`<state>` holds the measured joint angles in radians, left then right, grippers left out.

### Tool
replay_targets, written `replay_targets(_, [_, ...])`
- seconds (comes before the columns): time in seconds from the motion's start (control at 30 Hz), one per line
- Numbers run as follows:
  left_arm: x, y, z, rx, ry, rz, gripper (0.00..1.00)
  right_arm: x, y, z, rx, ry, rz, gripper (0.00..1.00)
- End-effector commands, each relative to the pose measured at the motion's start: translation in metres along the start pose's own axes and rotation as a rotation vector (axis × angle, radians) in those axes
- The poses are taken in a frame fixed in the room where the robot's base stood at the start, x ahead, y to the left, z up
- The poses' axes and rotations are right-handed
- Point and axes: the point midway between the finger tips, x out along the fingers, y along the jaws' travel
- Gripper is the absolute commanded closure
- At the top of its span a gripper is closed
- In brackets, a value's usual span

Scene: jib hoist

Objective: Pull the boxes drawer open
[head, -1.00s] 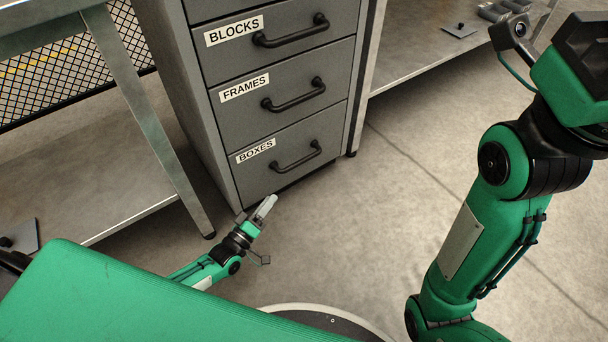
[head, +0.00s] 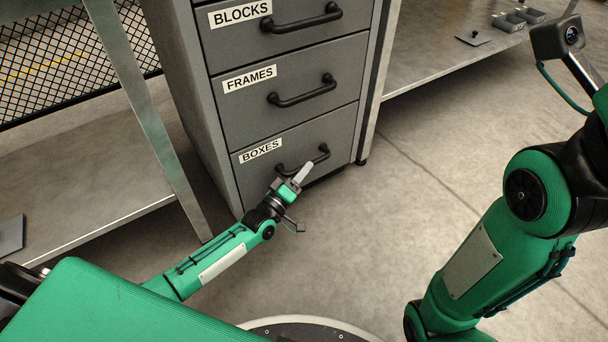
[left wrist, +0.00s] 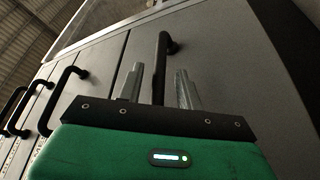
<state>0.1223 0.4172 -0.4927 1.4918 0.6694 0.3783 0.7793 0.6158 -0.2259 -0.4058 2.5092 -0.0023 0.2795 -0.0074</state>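The boxes drawer (head: 333,136) is the lowest labelled drawer of a grey cabinet and looks shut. Its black bar handle (head: 323,150) is partly hidden behind my left gripper (head: 303,173). In the left wrist view my left gripper (left wrist: 160,68) has its two grey fingers apart. The boxes handle (left wrist: 163,45) shows in the gap between them, with clear space on both sides. I cannot tell how deep the bar sits between the fingers. My right arm rises at the right of the head view, but its gripper is out of the picture.
The frames drawer (head: 240,110) and blocks drawer (head: 300,52) above are shut, with similar protruding handles. A metal table leg (head: 150,120) stands left of the cabinet. A low shelf (head: 440,55) lies to the right. The floor (head: 400,230) in front is clear.

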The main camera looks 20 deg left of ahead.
Motion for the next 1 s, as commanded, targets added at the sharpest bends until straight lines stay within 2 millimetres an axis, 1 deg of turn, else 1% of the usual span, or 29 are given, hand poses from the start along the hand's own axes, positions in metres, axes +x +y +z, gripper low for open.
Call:
replay_targets(0.03, [0.004, -0.0011, 0.0004, 0.0, 0.001, 0.001, 0.64, -0.0028, -0.0006, -0.0009, 0.001, 0.0, 0.0, 0.64])
replay_targets(0.13, [0.0082, -0.0002, -0.0002, 0.0, 0.001, 0.0, 0.64, -0.0029, -0.0009, -0.0012, 0.003, 0.0, 0.001, 0.64])
replay_targets(0.4, [0.0092, 0.0004, -0.0005, 0.0, 0.0, 0.0, 0.64, 0.0017, -0.0019, -0.0032, 0.008, 0.014, 0.002, 0.64])
replay_targets(0.47, [0.0092, 0.0004, -0.0005, 0.0, 0.0, 0.0, 0.76, 0.0021, -0.0022, -0.0035, 0.008, 0.016, 0.001, 0.64])
replay_targets(0.5, [0.0091, 0.0004, -0.0005, 0.0, 0.0, 0.0, 0.84, 0.0022, -0.0023, -0.0036, 0.009, 0.017, 0.001, 0.64])
replay_targets(0.6, [0.0091, 0.0004, -0.0004, 0.0, 0.0, 0.0, 1.0, 0.002, -0.0023, -0.0034, 0.009, 0.016, 0.001, 0.64])
replay_targets(0.87, [0.0085, 0.0015, 0.0006, -0.001, 0.0, -0.001, 1.0, 0.0012, -0.0019, -0.0016, 0.007, 0.009, 0.0, 0.64])
replay_targets(1.0, [0.0062, 0.0076, 0.0067, -0.003, -0.001, -0.001, 1.0, 0.0044, -0.0005, 0.0017, 0.003, 0.001, 0.001, 0.64])
